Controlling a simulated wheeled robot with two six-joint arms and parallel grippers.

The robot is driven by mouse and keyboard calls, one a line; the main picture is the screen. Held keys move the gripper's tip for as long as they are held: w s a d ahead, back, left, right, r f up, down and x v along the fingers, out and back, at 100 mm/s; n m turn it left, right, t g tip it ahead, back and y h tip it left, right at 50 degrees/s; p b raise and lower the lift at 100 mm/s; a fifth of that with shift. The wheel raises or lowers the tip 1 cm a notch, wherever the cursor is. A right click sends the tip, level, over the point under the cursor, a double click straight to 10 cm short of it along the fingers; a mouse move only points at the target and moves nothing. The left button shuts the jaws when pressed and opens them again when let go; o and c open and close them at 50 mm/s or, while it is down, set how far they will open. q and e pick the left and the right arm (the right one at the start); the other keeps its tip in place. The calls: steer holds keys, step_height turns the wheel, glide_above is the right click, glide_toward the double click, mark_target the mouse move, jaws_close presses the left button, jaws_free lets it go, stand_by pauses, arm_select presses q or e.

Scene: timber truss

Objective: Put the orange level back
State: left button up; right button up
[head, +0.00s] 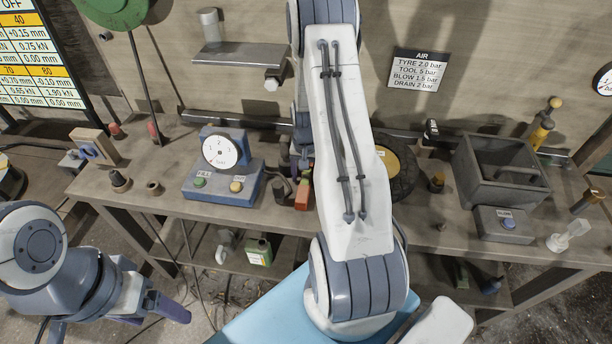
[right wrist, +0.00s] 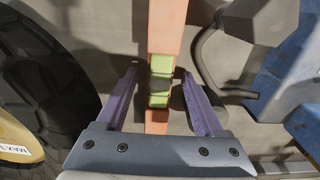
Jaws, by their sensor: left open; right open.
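The orange level (right wrist: 166,30), a narrow bar with a green vial in its middle, runs up and down the right wrist view. My right gripper (right wrist: 159,75) is open, with one purple finger on each side of the level and a gap showing on both sides. The level's near part passes below the gripper's palm. In the head view my right arm hides most of the level; an orange piece (head: 303,194) shows just left of the arm on the bench. My left gripper (head: 118,318) is open and empty at the lower left, away from the bench.
The bench (head: 350,240) holds a blue gauge box (head: 222,184) left of the level and a black tyre (head: 405,176) to its right. A grey bin (head: 497,190) stands further right. A dark grey hooked part (right wrist: 258,20) lies close beside the level.

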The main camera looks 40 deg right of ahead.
mark_target(305, 177)
step_height(305, 177, up, 12)
steer(key=b, duration=0.1)
